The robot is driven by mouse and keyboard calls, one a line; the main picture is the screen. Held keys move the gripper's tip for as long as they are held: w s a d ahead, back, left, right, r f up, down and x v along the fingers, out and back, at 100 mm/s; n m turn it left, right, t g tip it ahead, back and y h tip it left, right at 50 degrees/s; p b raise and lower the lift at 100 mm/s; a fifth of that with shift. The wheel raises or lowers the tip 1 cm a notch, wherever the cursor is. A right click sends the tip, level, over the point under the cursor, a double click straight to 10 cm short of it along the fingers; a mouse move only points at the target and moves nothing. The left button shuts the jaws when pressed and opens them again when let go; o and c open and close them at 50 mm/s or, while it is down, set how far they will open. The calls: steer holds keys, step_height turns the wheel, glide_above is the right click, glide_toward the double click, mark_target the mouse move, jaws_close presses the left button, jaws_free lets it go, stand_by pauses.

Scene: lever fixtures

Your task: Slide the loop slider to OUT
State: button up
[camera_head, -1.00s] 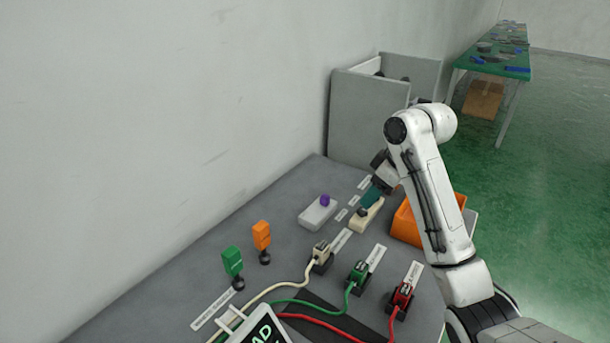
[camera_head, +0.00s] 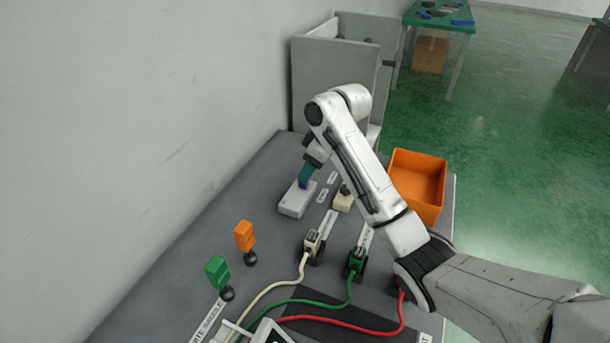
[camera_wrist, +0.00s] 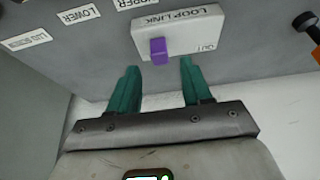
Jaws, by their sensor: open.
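The loop slider is a purple knob (camera_wrist: 158,50) on a pale box (camera_wrist: 193,32) in the wrist view. The box reads "LOOP LINK", with "OUT" near its right end. The knob sits left of the "OUT" mark. My gripper (camera_wrist: 158,64) has teal fingers, open, one on each side of the knob in the picture. I cannot tell whether they touch it. In the head view the pale box (camera_head: 293,203) stands on the grey table, my gripper (camera_head: 303,182) is over it, and the knob is mostly hidden by the fingers.
Labels, including "LOWER" (camera_wrist: 80,14), lie near the box. A cream block (camera_head: 343,200) and an orange bin (camera_head: 418,186) are to the right. Orange (camera_head: 244,236) and green (camera_head: 217,272) levers and cabled plugs stand nearer. A grey panel (camera_head: 332,85) rises behind.

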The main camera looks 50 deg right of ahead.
steer(key=shift+x, duration=1.7)
steer(key=shift+s, duration=0.1)
steer(key=shift+c, duration=0.5)
steer(key=c, duration=0.8)
steer(key=a+p, duration=0.1)
steer(key=s+a+p, duration=0.1)
steer(key=a, duration=0.1)
steer(key=a+p, duration=0.1)
steer(key=p, duration=0.1)
steer(key=shift+s+a+r, duration=0.15)
steer(key=shift+s+a, duration=0.1)
steer(key=shift+s, duration=0.05)
steer(key=shift+s+a+p, duration=0.15)
steer(key=shift+a+p, duration=0.2)
steer(key=shift+a, duration=0.1)
steer(key=o, duration=0.9)
steer(key=shift+a, duration=0.15)
